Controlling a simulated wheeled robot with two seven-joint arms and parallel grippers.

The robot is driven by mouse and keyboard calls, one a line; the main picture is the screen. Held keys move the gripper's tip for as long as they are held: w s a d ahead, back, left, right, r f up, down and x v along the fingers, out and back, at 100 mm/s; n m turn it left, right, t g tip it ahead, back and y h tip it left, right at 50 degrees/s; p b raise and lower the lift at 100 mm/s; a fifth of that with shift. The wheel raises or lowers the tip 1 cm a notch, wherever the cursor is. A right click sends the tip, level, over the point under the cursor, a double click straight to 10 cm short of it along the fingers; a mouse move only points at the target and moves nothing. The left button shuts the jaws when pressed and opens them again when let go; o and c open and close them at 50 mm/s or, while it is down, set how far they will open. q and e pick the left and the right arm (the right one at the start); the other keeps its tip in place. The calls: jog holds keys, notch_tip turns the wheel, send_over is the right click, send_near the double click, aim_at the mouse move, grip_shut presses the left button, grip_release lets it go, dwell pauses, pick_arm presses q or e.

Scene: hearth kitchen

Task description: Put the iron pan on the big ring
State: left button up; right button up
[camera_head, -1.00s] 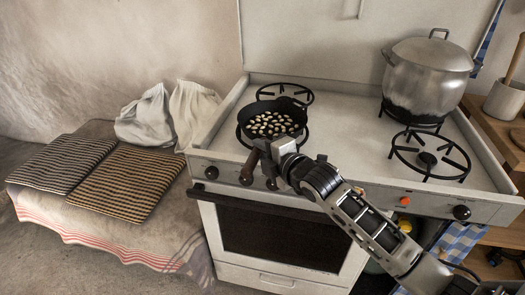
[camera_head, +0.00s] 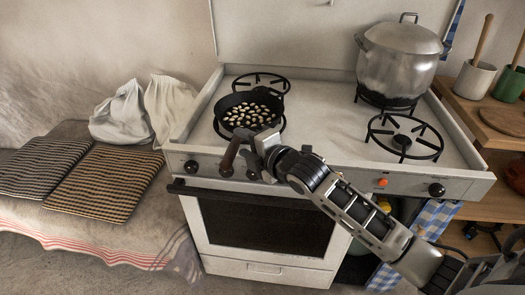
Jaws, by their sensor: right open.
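The black iron pan (camera_head: 232,101) sits on the front left ring of the white stove, with several pale beans or nuts in it. The big ring (camera_head: 437,146), at the front right, is bare. My left gripper is not in view.
A lidded steel pot (camera_head: 398,62) stands on the back right ring. The back left ring (camera_head: 259,77) is empty, and the stove top's middle is clear. Knobs line the stove front (camera_head: 335,178). Utensil crocks (camera_head: 474,80) stand on the wooden counter at right; white sacks (camera_head: 122,115) lie at left.

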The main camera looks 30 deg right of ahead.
jog(key=v, duration=0.9)
jog(key=s+a+f+m+g, duration=0.2)
jog(key=s+a+f+m, duration=0.2)
jog(key=s+f+m, duration=0.4)
jog(key=s+a+f+m+g, duration=0.2)
jog(key=s+a+f+m, duration=0.2)
jog(key=s+f+m, duration=0.4)
notch_tip(320, 180, down, 3)
jog(key=m, duration=0.2)
jog(key=shift+s+a+m+h, duration=0.25)
jog(key=shift+a+m+h, duration=0.05)
jog(key=shift+a+m, duration=0.1)
jog(key=shift+r, duration=0.1)
